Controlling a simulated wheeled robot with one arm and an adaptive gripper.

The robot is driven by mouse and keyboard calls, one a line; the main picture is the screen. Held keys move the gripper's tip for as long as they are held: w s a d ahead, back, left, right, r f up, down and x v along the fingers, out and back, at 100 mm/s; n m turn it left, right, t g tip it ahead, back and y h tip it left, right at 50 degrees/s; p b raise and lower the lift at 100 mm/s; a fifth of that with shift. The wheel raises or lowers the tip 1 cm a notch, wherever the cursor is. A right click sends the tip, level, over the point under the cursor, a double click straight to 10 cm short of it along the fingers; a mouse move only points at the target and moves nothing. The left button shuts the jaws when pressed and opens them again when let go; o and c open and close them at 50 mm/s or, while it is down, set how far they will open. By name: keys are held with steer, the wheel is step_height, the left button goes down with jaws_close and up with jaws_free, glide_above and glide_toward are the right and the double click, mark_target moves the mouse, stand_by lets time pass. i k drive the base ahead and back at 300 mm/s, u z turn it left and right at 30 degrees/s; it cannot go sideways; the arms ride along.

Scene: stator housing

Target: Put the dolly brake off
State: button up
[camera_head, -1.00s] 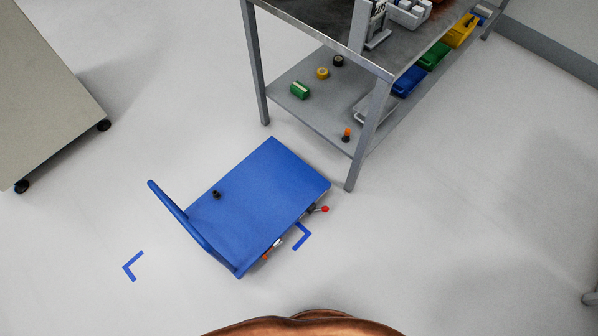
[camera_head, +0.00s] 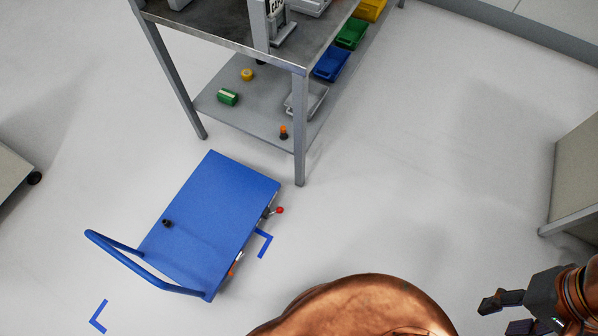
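A blue dolly (camera_head: 212,208) with a blue push handle (camera_head: 136,262) at its left end stands on the floor in the left half of the head view. A lever with a red knob (camera_head: 279,210) sticks out from its right side, near the shelf leg. Another small red-orange part (camera_head: 235,266) shows lower along the same side. Which of these is the brake, and its setting, I cannot tell. My gripper (camera_head: 501,315) is at the bottom right, far from the dolly. Its dark fingers are spread apart with nothing between them; the lower finger is cut by the frame edge.
A metal workbench (camera_head: 299,130) with a lower shelf stands just behind the dolly, its leg close to the dolly's right corner. Blue corner marks (camera_head: 264,243) lie on the floor. A cabinet (camera_head: 574,185) stands at the right. The floor between is clear.

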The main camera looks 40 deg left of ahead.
mark_target(279, 211)
steer(key=i, duration=1.5)
steer(key=u, duration=3.95)
steer(key=i, duration=0.35)
steer(key=u, duration=0.35)
